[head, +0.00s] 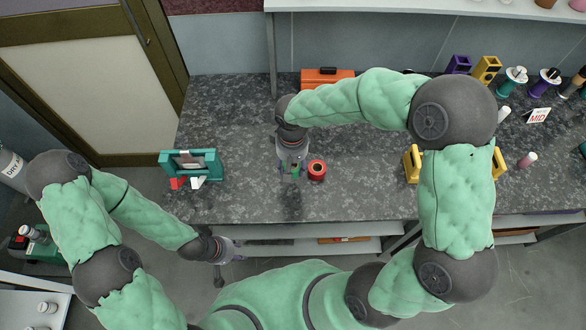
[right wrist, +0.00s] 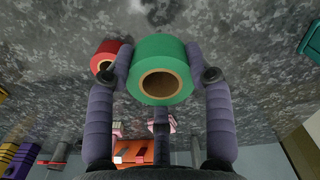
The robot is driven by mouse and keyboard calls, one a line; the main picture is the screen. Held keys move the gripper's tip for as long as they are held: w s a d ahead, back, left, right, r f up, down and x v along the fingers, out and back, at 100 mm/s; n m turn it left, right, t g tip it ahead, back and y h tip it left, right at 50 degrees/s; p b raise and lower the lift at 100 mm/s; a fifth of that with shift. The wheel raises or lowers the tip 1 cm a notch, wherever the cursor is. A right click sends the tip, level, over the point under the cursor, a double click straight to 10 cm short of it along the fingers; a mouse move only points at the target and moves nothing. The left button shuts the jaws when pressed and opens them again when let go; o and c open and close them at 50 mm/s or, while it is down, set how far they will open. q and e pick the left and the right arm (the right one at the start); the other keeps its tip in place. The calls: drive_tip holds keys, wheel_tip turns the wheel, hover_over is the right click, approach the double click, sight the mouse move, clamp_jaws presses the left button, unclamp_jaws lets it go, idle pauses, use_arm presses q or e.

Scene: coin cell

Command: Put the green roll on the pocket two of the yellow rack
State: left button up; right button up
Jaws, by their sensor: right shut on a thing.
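The green roll (right wrist: 160,52) is held between the fingers of my right gripper (right wrist: 160,75) in the right wrist view, its brown hollow core facing the camera. In the head view my right gripper (head: 293,168) is over the middle of the counter, with a little of the green roll (head: 295,170) showing. A yellow piece that looks like the yellow rack (head: 413,165) is on the right of the counter, mostly hidden behind my right arm; its pockets cannot be made out. My left gripper (head: 229,262) is empty in front of the counter's front edge, its fingers apart.
A red roll (head: 317,170) stands just right of my right gripper. A teal rack (head: 205,157) with small red and white pieces is at the left. An orange toolbox (head: 318,80) is at the back. The counter's front middle is clear.

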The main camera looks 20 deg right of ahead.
sight(293, 167)
drive_tip(key=w+f, duration=0.1)
drive_tip(key=f, duration=0.1)
drive_tip(key=w+d+f+b, duration=0.1)
drive_tip(key=w, duration=0.1)
drive_tip(key=shift+f, duration=0.4)
drive_tip(key=shift+w+d+f+b, duration=0.15)
drive_tip(key=shift+f+b, duration=0.5)
drive_tip(key=shift+f, duration=1.1)
drive_tip(key=shift+f, duration=0.2)
drive_tip(key=o, duration=1.3)
drive_tip(key=shift+c, duration=0.2)
